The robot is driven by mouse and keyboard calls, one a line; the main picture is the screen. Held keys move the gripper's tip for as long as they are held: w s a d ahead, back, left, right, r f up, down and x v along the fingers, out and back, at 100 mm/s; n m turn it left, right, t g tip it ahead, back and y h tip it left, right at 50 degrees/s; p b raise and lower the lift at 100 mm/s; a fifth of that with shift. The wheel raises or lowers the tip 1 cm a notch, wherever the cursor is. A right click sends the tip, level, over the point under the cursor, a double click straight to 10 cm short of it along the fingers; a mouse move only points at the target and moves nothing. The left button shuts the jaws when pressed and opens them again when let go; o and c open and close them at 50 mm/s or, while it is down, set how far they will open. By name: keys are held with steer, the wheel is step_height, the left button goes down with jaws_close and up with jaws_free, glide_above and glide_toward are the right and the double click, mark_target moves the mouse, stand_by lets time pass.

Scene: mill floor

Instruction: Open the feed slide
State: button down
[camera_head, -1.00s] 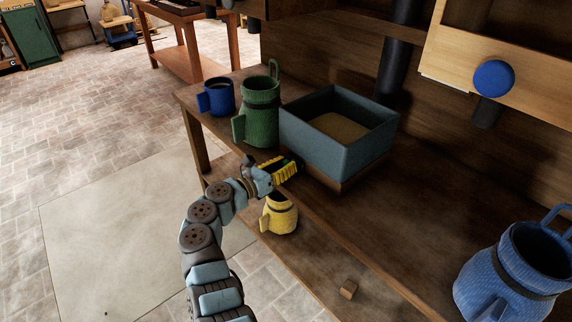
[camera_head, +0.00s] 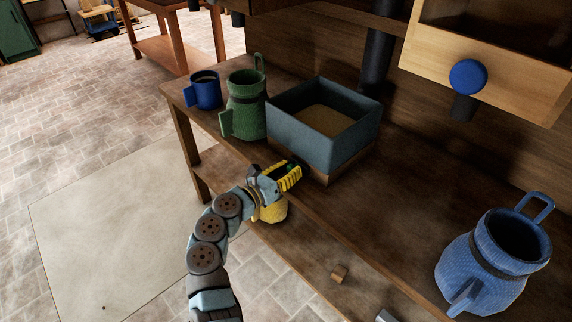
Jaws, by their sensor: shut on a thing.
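A pale wooden unit (camera_head: 505,72) hangs at the upper right. A round blue knob (camera_head: 468,77) sits at its lower front, with a dark spout below. Which part is the feed slide, I cannot tell for sure. My gripper (camera_head: 289,176), with yellow ridged fingers, is at the bench's front edge, left of and well below the knob and apart from it. It is shut on a small dark green thing (camera_head: 291,167), mostly hidden between the fingers.
A blue-grey box of meal (camera_head: 311,143) stands on the bench, just behind my gripper. A green jug (camera_head: 245,108) and blue mug (camera_head: 205,91) stand left; a blue jug (camera_head: 492,268) stands right.

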steer(key=shift+d, duration=0.1)
steer(key=c, duration=0.7)
jaws_free()
steer(key=v, duration=1.2)
